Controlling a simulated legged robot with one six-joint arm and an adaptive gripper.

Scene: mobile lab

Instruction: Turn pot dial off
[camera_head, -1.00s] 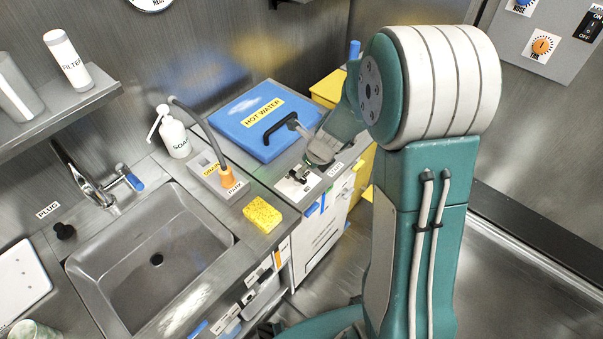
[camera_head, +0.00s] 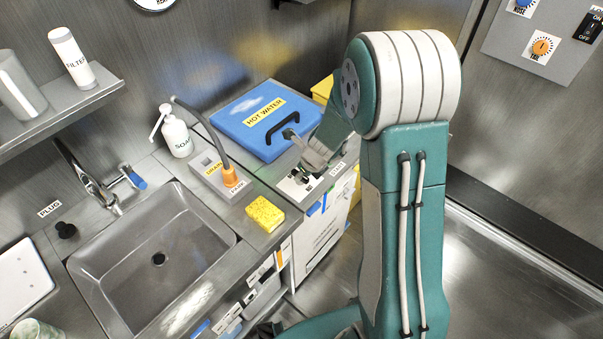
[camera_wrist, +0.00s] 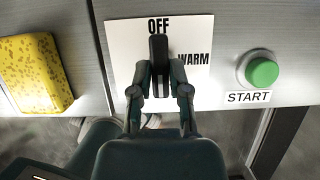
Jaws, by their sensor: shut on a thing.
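The pot dial (camera_wrist: 158,52) is a black elongated knob on a white plate (camera_wrist: 120,40) in the wrist view. Its long axis runs up and down in the picture, and its top end sits just below the word OFF. WARM is printed to its right. My gripper (camera_wrist: 160,74) has one finger on each side of the dial and is shut on it. In the head view my gripper (camera_head: 306,178) is at the counter edge in front of the blue HOT WATER pot lid (camera_head: 235,120). There it hides most of the dial.
A green START button (camera_wrist: 262,72) is right of the dial plate. A yellow sponge (camera_wrist: 35,75) lies to the left and also shows in the head view (camera_head: 265,214). The sink (camera_head: 150,250), soap bottle (camera_head: 176,137) and drain hose box (camera_head: 213,178) stand further left.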

